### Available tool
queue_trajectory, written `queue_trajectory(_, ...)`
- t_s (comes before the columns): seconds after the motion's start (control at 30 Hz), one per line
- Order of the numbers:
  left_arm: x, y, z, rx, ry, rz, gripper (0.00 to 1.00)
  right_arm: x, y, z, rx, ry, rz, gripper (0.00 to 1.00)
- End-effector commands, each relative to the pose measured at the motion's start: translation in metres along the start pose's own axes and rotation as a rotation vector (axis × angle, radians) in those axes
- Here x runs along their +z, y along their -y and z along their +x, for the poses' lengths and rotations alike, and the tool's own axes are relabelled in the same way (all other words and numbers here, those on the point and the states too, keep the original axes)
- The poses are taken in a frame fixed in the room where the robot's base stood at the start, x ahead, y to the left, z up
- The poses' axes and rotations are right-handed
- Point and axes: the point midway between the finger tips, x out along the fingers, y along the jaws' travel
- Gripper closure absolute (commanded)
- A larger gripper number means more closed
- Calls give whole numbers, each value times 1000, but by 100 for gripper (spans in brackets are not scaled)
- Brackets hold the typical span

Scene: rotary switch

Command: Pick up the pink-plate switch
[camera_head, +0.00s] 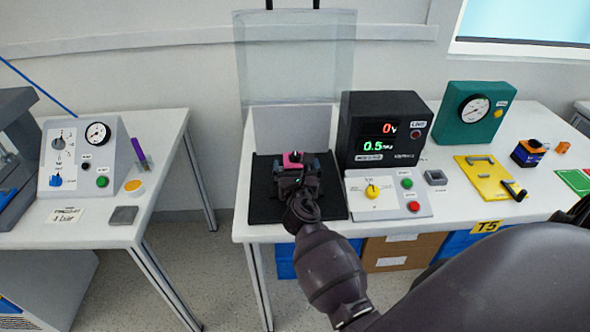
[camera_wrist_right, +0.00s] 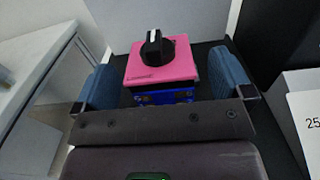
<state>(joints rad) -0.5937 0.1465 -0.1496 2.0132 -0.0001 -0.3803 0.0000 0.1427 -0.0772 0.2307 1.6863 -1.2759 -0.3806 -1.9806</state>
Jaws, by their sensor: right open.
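The pink-plate switch (camera_head: 293,157) stands on a black mat (camera_head: 262,208) at the left end of the right-hand table. In the right wrist view the switch (camera_wrist_right: 177,66) has a pink plate, a black knob with a white mark, and a blue body below. My right gripper (camera_head: 297,168) reaches over the mat from the front. In the wrist view its two blue finger pads (camera_wrist_right: 163,84) stand on either side of the switch, with a gap at each side. The jaws are open. The lower part of the switch is hidden behind the gripper's body. My left gripper is not in view.
A black display box (camera_head: 383,130) and a white panel with a yellow dial (camera_head: 388,195) stand just right of the mat. A clear upright screen (camera_head: 295,55) rises behind it. Another switch (camera_head: 527,152) with an orange plate stands farther right.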

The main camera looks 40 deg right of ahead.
Motion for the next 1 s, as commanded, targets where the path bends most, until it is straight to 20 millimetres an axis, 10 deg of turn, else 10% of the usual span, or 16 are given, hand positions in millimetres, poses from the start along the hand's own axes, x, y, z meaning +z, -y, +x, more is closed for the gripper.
queue_trajectory(0.5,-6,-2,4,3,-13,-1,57,-1,0,28,0,0,0,2)
queue_trajectory(0.9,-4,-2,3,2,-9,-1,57,0,0,27,1,1,0,63)
queue_trajectory(1.0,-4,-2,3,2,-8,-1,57,0,0,27,1,1,0,66)
